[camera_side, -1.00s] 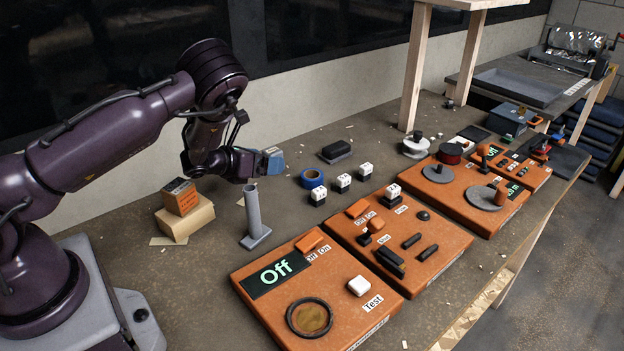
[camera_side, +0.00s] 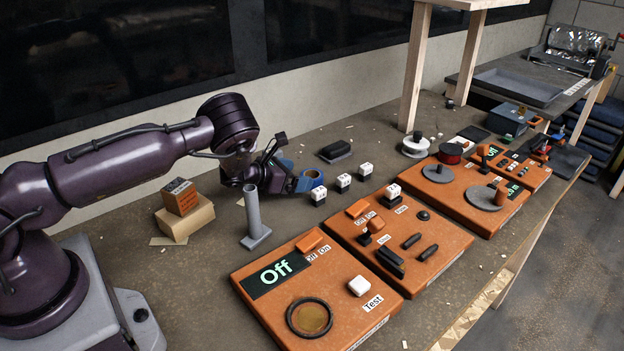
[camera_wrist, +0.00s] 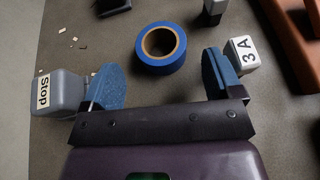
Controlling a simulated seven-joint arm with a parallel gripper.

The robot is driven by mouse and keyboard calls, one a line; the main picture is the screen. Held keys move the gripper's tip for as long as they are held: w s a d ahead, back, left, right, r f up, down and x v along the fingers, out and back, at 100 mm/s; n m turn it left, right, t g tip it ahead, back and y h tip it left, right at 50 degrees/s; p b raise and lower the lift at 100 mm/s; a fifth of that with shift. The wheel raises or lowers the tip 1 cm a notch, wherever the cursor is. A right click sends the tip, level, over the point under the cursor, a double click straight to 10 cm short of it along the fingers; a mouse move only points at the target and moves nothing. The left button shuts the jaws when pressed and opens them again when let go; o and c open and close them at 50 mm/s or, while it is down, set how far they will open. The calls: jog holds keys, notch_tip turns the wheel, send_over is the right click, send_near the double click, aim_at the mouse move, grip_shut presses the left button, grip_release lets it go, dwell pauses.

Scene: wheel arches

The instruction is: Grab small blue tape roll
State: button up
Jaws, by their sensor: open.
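The small blue tape roll (camera_wrist: 161,48) lies flat on the table in the wrist view, its cardboard core facing up. My gripper (camera_wrist: 165,78) is open, with one blue fingertip on each side in the picture and the roll between and slightly ahead of them. No contact with the roll shows. In the side view the roll (camera_side: 313,177) is partly hidden behind the blue fingers of my gripper (camera_side: 297,180), which is low over the table.
A white cube marked 3A (camera_wrist: 241,54) stands close by the right finger. A grey block labelled Stop (camera_wrist: 58,94) is near the left finger. A grey post (camera_side: 252,215) stands in front of my gripper. Orange panels (camera_side: 400,235) lie to the right.

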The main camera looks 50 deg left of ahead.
aim_at(318, 175)
jog(key=shift+x, duration=1.8)
jog(key=shift+r, duration=0.1)
jog(key=c, duration=1)
